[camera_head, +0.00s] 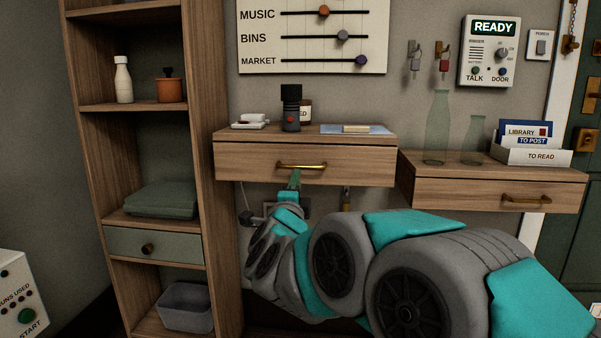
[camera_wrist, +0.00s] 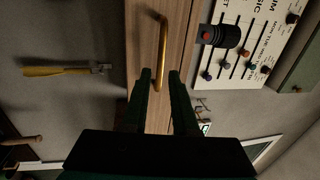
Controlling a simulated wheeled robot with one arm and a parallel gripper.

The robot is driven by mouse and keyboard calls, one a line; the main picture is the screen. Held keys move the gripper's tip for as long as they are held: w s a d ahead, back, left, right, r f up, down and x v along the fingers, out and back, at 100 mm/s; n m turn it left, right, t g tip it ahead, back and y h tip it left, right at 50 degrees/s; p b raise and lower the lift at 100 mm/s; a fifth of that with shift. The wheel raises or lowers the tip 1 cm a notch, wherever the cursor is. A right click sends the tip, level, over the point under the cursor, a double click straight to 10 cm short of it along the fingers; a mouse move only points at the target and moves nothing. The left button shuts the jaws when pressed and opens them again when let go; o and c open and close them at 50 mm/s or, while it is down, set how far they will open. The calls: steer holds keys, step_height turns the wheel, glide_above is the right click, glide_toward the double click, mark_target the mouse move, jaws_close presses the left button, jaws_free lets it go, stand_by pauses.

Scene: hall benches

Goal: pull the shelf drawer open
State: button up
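The left wall shelf has a wooden drawer front (camera_head: 360,167), which looks closed, with a brass bar handle (camera_head: 301,166). The same handle (camera_wrist: 163,35) shows in the wrist view. My gripper (camera_head: 295,178) is just below and in front of that handle. In the wrist view my gripper (camera_wrist: 160,73) is open, its two fingers apart with the lower handle end between the tips. I cannot tell whether they touch it. A second wall drawer (camera_head: 460,193) on the right has its own brass handle (camera_head: 525,200). A grey-green drawer (camera_head: 180,246) with a round knob (camera_head: 147,249) sits in the tall bookcase.
On the left wall shelf (camera_head: 225,132) stand a black cylinder (camera_head: 291,108), a jar (camera_head: 306,112) and a blue mat (camera_head: 375,130). Glass bottles (camera_head: 437,130) and a letter box (camera_head: 535,154) stand on the right one. A yellow-handled tool (camera_wrist: 55,71) hangs below the drawer.

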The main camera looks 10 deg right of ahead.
mark_target(301, 167)
steer(key=shift+x, duration=3.9)
steer(key=shift+r, duration=0.1)
jaws_close()
